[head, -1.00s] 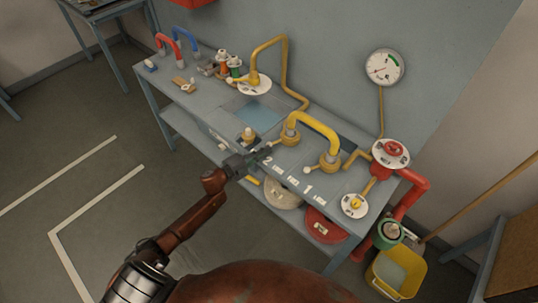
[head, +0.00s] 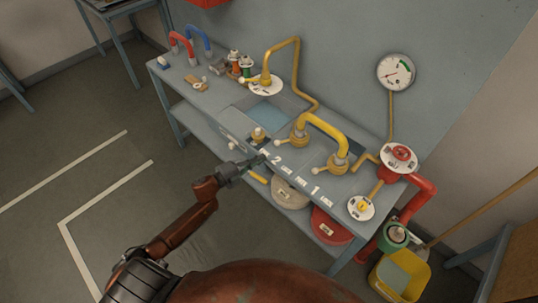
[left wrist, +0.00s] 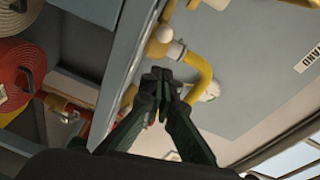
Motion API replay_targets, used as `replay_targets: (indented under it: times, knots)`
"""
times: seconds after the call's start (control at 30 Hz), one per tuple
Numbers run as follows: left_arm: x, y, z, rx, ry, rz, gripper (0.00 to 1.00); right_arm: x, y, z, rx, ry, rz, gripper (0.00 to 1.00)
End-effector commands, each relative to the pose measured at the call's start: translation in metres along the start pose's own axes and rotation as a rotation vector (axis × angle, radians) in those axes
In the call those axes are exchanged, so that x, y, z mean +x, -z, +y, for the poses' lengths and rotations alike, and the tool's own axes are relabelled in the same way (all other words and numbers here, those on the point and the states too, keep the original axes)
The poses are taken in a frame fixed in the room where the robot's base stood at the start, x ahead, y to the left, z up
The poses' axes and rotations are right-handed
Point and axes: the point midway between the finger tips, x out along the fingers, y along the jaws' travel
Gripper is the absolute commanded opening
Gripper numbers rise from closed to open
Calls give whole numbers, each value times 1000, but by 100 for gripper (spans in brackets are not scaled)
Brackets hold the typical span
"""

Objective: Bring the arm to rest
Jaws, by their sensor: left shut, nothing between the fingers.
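My left arm (head: 178,228) comes in from the lower left of the head view, rust-brown with a dark wrist. My right gripper is not in view.
A pressure gauge (head: 396,72) is on the wall. A red handwheel (head: 401,155) and red pipe (head: 418,195) stand at the bench's right end. Coiled hoses (head: 328,226) sit below the bench top. A yellow bucket (head: 399,274) is at lower right. Open floor (head: 120,185) lies left.

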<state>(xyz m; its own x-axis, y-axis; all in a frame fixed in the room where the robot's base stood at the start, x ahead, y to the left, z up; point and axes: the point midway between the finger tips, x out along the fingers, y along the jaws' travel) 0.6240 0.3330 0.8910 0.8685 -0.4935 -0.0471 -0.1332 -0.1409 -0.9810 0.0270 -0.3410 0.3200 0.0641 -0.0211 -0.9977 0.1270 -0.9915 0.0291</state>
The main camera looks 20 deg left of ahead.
Motion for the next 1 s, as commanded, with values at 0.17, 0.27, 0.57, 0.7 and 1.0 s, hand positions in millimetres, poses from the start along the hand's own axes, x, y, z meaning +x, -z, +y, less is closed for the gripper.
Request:
replay_targets:
  times: [0.17, 0.27, 0.57, 0.7, 1.0]
  knots:
    - [-27, -7, 0, 0, -1, 1, 0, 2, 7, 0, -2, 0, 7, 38]
    - [-34, -9, -2, 0, 0, 0, 0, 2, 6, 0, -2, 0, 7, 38]
    - [-40, -11, -1, -4, -1, -5, 0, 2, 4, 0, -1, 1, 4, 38]
    - [-47, -28, 27, -71, -25, -66, 0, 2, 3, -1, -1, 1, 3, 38]
    - [-120, -89, 204, -453, -178, -424, 0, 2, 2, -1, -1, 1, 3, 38]
